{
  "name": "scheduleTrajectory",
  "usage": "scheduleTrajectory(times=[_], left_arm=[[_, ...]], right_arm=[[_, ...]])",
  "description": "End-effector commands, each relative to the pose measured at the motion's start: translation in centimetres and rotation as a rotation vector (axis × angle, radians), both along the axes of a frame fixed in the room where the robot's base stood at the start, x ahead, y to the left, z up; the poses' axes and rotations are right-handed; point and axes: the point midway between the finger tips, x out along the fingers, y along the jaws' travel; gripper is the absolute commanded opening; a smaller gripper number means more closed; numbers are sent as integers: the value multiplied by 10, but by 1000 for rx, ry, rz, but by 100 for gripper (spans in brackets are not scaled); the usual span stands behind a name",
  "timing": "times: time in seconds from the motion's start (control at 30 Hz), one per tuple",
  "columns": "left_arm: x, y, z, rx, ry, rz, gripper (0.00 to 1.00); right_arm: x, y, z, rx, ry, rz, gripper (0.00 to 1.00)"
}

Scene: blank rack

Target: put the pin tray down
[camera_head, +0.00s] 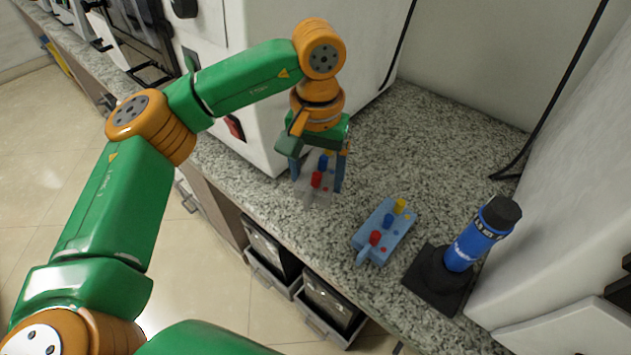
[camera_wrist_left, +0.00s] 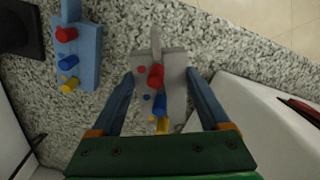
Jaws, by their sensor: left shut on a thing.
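A light grey pin tray (camera_head: 314,192) with a red, a blue and a yellow pin sits between the fingers of my left gripper (camera_head: 316,178). In the left wrist view the grey tray (camera_wrist_left: 174,64) lies between both blue fingers of the gripper (camera_wrist_left: 160,76), its handle pointing away from the palm. The gripper is shut on it, pointing down over the counter near its front edge. I cannot tell whether the tray touches the counter. A blue pin tray (camera_head: 392,243) with red, blue and yellow pins lies to the right. My right gripper is not in view.
A blue bottle-like device (camera_head: 478,236) stands on a black base (camera_head: 438,280) right of the blue tray. A white machine (camera_head: 262,80) stands close behind and left of the gripper. The speckled counter (camera_head: 430,140) is clear toward the back. Open drawers (camera_head: 330,308) sit below its front edge.

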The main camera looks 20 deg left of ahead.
Motion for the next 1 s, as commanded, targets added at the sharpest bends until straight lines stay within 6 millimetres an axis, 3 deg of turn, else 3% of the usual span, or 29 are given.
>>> scheduleTrajectory(times=[0.33, 0.73, 0.77, 0.8, 0.83, 1.0], left_arm=[[12, 8, -43, -1, 1, 0, 17], [12, 8, -52, -2, -1, 0, 17], [12, 8, -51, -1, -1, 0, 85], [12, 8, -50, -1, -1, 0, 95], [12, 8, -50, -1, -1, 0, 100], [12, 8, -50, -2, -1, 0, 100]], right_arm=[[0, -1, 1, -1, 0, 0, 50], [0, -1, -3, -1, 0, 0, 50], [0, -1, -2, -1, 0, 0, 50], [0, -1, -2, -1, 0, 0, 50], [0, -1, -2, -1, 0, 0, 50], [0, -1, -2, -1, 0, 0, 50]])
